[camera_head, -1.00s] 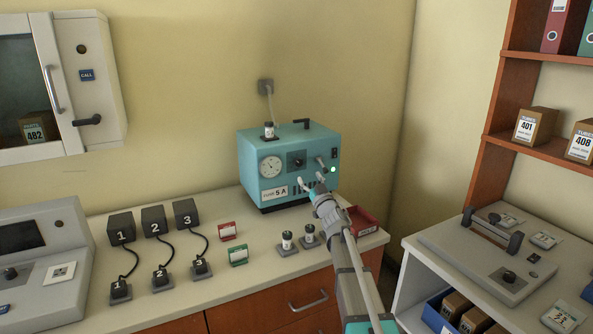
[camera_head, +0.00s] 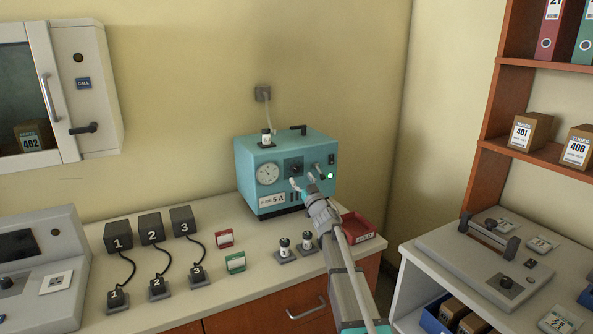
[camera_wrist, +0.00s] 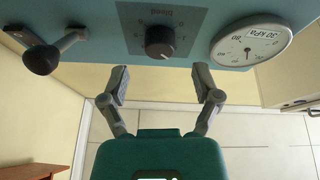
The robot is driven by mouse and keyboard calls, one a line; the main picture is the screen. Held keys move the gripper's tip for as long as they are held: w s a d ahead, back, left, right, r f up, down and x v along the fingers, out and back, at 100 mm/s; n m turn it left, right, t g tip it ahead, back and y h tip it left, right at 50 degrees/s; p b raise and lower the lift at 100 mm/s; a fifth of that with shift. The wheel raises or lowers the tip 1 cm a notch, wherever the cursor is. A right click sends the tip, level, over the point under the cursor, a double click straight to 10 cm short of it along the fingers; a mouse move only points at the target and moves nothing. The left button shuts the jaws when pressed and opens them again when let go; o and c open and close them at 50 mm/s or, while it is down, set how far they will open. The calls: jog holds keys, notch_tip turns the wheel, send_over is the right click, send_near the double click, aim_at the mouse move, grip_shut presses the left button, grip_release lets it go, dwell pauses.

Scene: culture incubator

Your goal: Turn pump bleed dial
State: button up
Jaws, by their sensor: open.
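The pump is a teal box (camera_head: 285,155) on the counter against the back wall. Its bleed dial (camera_head: 294,168) is a dark knob on a dark square plate in the middle of the front face. In the wrist view the bleed dial (camera_wrist: 160,42) shows upside down with its pointer mark and printed scale. My gripper (camera_head: 302,180) is open and empty in front of the pump, just below the dial. In the wrist view my gripper's fingers (camera_wrist: 164,84) are spread apart, with the dial between and beyond them, not touched.
A round pressure gauge (camera_wrist: 251,42) and a lever with a black knob (camera_wrist: 42,58) flank the dial. A capped vial (camera_head: 266,138) stands on the pump. A red tray (camera_head: 357,228) lies beside it.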

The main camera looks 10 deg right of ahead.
aim_at(297, 170)
jog(key=shift+p+x, duration=0.55)
jog(key=shift+x, duration=1.45)
jog(key=shift+c, duration=0.3)
grip_shut()
